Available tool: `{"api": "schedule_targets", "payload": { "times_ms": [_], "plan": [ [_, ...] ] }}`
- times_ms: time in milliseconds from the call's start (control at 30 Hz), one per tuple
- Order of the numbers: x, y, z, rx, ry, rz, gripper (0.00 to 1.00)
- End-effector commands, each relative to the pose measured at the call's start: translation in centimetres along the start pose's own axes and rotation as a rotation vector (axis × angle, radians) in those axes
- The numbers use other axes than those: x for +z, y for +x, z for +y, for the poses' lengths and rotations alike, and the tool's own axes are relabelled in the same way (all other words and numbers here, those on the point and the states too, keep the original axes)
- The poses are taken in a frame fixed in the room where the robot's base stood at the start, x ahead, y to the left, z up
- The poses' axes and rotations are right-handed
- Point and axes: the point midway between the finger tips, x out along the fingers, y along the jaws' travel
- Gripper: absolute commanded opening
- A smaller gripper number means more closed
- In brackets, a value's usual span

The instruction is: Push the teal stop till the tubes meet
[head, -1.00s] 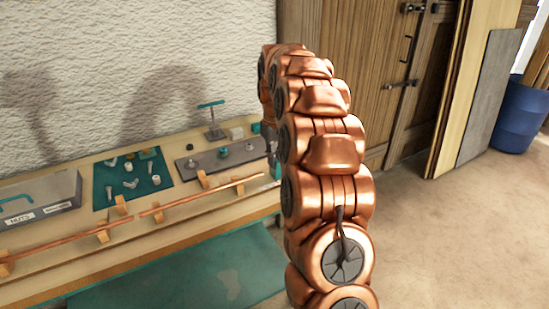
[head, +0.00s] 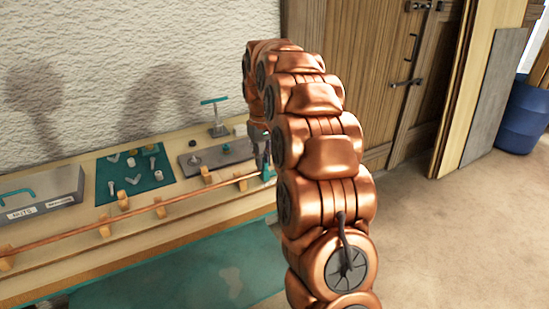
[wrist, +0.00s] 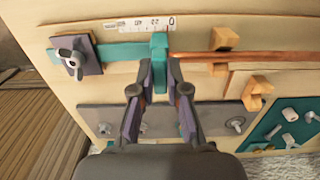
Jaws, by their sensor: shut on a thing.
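The teal stop (wrist: 159,58) is a small upright block on a teal bar, between my gripper's fingers in the wrist view. My gripper (wrist: 160,80) is shut on it. The near copper tube (wrist: 230,57) reaches the stop's right side and appears to touch it. In the head view the stop (head: 268,174) shows below my gripper (head: 264,160), partly hidden by my arm. The tubes (head: 130,214) lie in line on wooden supports and look like one unbroken run; I see no gap at this size.
A ruler strip (wrist: 140,24) lies beside the stop. A wing-nut clamp (wrist: 72,57) sits at the teal bar's left end. A grey plate (head: 215,155), a teal mat with fittings (head: 112,196) and a grey box (head: 42,198) stand behind the tubes.

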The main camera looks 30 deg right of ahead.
Motion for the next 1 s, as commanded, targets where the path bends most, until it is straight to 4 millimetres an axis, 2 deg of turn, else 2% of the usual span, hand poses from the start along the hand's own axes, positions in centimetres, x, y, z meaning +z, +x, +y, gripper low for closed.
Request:
{"api": "schedule_targets", "payload": {
  "times_ms": [67,267,300,533,867,1000],
  "plan": [
    [-0.1,0.0,-0.6,0.0,-0.002,0.003,0.0],
    [-0.1,-0.1,-0.6,-0.001,-0.001,0.003,0.0],
    [-0.1,-0.1,-0.6,0.0,-0.001,0.003,0.15],
    [0.0,-0.1,-0.5,0.0,0.0,0.002,0.39],
    [0.0,-0.1,-0.5,0.0,0.0,0.002,0.4],
    [-0.1,-1.0,-0.5,0.001,0.0,0.004,0.4]
  ]
}}
